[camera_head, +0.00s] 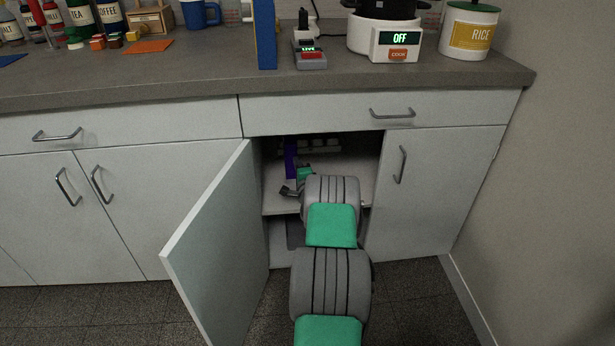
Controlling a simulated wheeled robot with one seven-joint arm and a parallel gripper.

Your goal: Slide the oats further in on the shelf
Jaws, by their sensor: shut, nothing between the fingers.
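A narrow purple package (290,157) stands upright on the shelf (278,203) inside the open cabinet, at its left side. It may be the oats, but no label is readable. My gripper (289,190) is inside the cabinet, low and in front of the purple package. It is shut and holds nothing. Whether its fingertips touch the package cannot be told at this size.
The cabinet door (212,245) stands open to the left of my arm. The closed right door (432,190) and the drawer (330,113) bound the opening. Small pale items (318,146) sit deep inside.

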